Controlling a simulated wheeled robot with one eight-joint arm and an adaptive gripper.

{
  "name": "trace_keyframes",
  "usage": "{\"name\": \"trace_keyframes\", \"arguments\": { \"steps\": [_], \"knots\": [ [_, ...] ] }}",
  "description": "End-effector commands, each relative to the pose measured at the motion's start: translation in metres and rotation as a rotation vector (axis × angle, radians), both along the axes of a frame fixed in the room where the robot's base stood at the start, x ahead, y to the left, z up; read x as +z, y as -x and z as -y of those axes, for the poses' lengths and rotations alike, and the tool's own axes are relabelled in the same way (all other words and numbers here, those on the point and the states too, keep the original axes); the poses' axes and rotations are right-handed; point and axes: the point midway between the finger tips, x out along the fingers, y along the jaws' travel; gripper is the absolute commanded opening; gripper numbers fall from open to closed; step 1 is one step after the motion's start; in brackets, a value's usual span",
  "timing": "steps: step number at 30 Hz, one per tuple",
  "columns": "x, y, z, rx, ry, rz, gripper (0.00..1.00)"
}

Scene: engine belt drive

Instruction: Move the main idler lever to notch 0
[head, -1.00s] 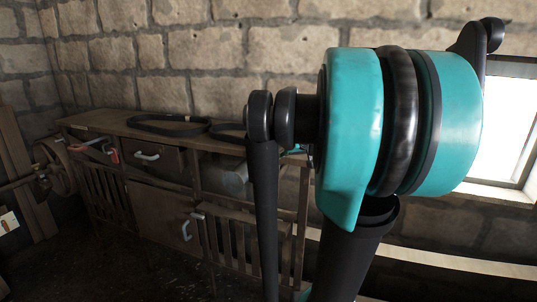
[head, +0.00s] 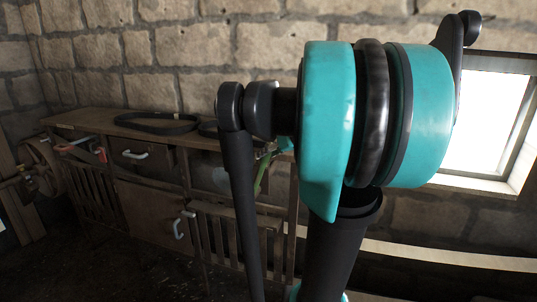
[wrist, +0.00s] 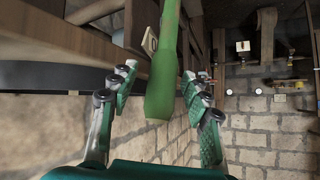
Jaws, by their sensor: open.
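A green rounded bar (wrist: 163,80), which looks like a lever handle, hangs between the fingers of my gripper (wrist: 157,105) in the wrist view. The fingers are spread wide, with a gap on both sides of the bar. In the head view a thin green piece (head: 262,172) shows over the bench behind my arm, which hides most of that area. I cannot tell whether this green lever is the main idler lever.
A wooden bench (head: 150,135) with drawers stands along the stone wall. A black belt (head: 157,123) lies on its top. Red-handled parts (head: 80,146) and a wheel (head: 42,165) are at its left end. A bright window (head: 485,125) is at right.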

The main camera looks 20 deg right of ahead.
Motion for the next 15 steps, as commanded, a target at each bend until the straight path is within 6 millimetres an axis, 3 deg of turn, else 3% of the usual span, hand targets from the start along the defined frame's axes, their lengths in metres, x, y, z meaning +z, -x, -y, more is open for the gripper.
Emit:
{"name": "trace_keyframes", "arguments": {
  "steps": [8, 15],
  "knots": [
    [0.007, 0.007, 0.005, -0.002, -0.001, 0.0, 0.48],
    [0.033, 0.04, 0.024, -0.006, -0.001, 0.0, 0.48]
  ]
}}
